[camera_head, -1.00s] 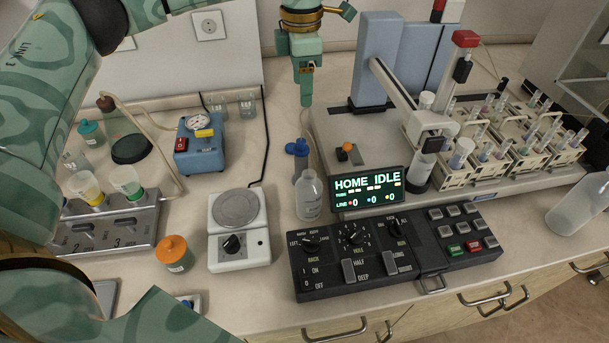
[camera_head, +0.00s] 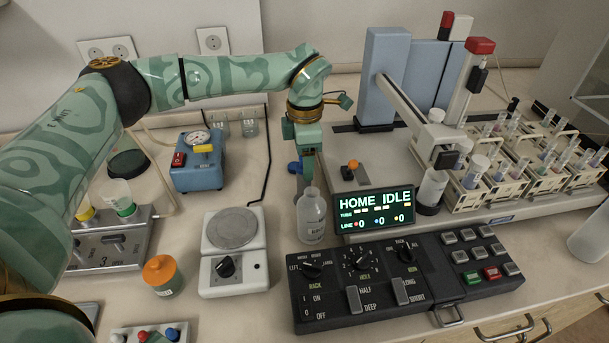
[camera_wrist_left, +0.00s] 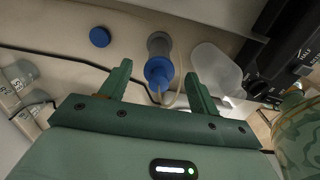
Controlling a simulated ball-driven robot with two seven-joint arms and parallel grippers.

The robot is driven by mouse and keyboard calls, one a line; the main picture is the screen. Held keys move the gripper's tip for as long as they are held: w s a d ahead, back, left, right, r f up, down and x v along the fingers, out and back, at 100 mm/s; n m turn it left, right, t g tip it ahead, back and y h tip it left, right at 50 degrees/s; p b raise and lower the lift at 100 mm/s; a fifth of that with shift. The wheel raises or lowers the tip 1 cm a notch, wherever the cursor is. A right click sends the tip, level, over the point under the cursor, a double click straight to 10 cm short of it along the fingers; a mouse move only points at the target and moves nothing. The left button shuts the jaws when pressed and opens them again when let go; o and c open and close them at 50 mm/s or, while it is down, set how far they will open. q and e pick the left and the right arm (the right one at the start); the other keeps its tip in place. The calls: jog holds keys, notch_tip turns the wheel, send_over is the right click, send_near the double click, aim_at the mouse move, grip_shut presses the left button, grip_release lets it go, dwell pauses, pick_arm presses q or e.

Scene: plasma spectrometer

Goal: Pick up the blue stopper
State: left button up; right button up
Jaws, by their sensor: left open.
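A blue stopper (camera_wrist_left: 157,69) tops a grey, see-through cylinder with a thin pale hose beside it in the left wrist view. It lies between and beyond the spread fingers of my left gripper (camera_wrist_left: 158,88), which is open and empty. A separate flat blue cap (camera_wrist_left: 100,37) lies on the counter to the left. In the head view, my left gripper (camera_head: 308,172) points down behind the clear bottle (camera_head: 311,218). A bit of blue (camera_head: 294,167) shows at its left; the gripper hides the rest. Contact with the stopper cannot be told. My right gripper is out of view.
The open clear bottle stands close in front of the gripper. A hotplate (camera_head: 232,270), a black control panel (camera_head: 390,280) and an autosampler with display (camera_head: 374,210) surround it. A blue pump (camera_head: 197,172) stands left. A small rack at the front holds red and blue-topped pieces (camera_head: 172,333).

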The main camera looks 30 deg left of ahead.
pick_arm(q)
notch_tip(320, 180, down, 4)
jog(key=shift+a+f+b, duration=0.1)
jog(key=shift+b, duration=0.35)
jog(key=c, duration=1.1)
jog(key=shift+r, duration=0.2)
jog(key=shift+r, duration=0.6)
notch_tip(320, 180, up, 17)
jog(key=p, duration=0.4)
jog(key=shift+f, duration=0.1)
